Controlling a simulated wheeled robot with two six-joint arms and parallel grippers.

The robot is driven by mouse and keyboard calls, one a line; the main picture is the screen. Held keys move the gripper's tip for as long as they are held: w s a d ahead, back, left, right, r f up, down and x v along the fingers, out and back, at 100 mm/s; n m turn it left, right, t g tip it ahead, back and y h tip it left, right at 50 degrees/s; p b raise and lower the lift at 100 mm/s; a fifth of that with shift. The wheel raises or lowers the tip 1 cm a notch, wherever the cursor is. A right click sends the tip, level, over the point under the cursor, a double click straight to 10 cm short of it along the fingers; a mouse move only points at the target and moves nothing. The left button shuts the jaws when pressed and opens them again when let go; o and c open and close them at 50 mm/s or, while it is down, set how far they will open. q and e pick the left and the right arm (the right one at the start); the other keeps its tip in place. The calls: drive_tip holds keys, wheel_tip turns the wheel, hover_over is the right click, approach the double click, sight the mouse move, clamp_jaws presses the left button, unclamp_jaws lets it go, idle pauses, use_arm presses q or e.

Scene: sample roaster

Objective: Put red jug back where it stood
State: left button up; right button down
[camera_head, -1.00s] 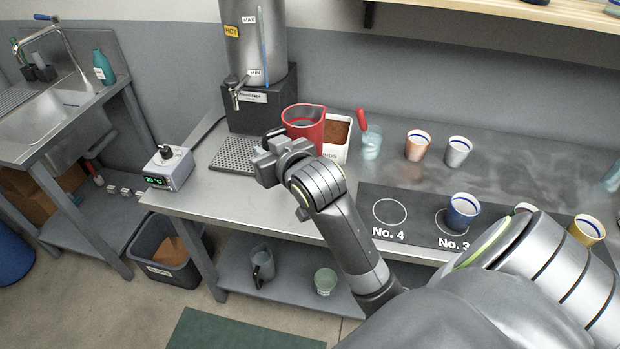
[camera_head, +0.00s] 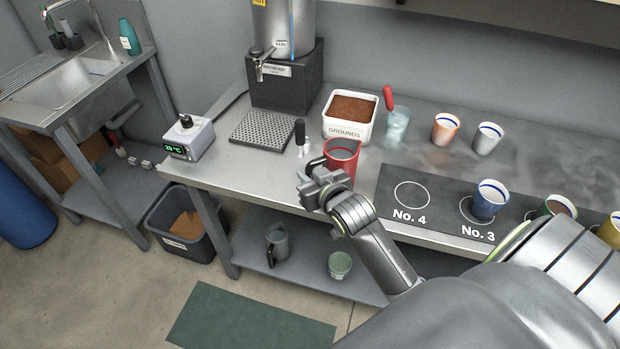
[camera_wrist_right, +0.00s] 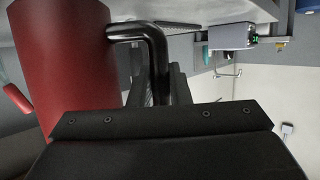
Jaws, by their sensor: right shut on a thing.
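The red jug (camera_head: 343,158) is upright near the front edge of the steel bench, left of the No. 4 ring. I cannot tell whether its base touches the bench. My right gripper (camera_head: 318,178) is shut on the jug's black handle, on the jug's left side in the head view. In the right wrist view the red jug (camera_wrist_right: 62,60) fills the left part, with its black handle (camera_wrist_right: 152,45) running into the jaws. My left gripper is not in view.
Behind the jug stand a white GROUNDS box (camera_head: 346,131) and a black-handled tool (camera_head: 300,135). A blue cup (camera_head: 488,200) stands at No. 3; the No. 4 ring (camera_head: 411,196) is empty.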

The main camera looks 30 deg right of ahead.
drive_tip(key=shift+f, duration=0.45)
drive_tip(key=c, duration=1.8)
unclamp_jaws()
drive_tip(key=shift+f, duration=0.2)
drive_tip(key=o, duration=0.5)
drive_tip(key=shift+c, duration=0.2)
drive_tip(key=shift+r, duration=0.25)
drive_tip(key=v, duration=1.2)
drive_tip(key=shift+f, duration=0.1)
